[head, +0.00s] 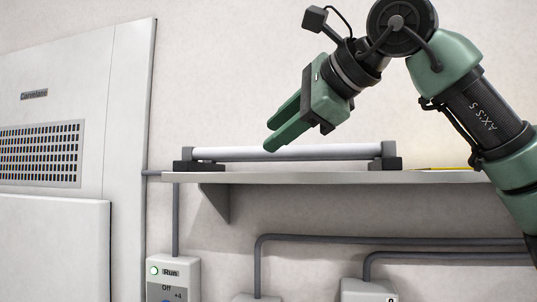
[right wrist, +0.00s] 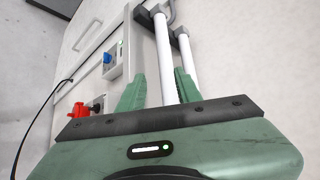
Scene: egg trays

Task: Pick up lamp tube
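A white lamp tube (head: 285,152) lies level on a wall shelf in the head view, with a dark holder at each end. My right gripper (head: 274,136) is above its left half, tilted down and left, with its green fingers apart. In the right wrist view, a white tube (right wrist: 164,55) runs between the open fingers (right wrist: 160,80). A second white tube (right wrist: 188,58) shows beside it, partly behind the right finger. No contact between fingers and tube can be made out. My left gripper is not in view.
The shelf (head: 300,177) has a bracket below and a yellow item (head: 445,169) at its right. A tall white cabinet (head: 75,100) stands left. A switch box (head: 173,278) and grey conduits (head: 390,240) are below the shelf. A red part (right wrist: 80,110) shows in the wrist view.

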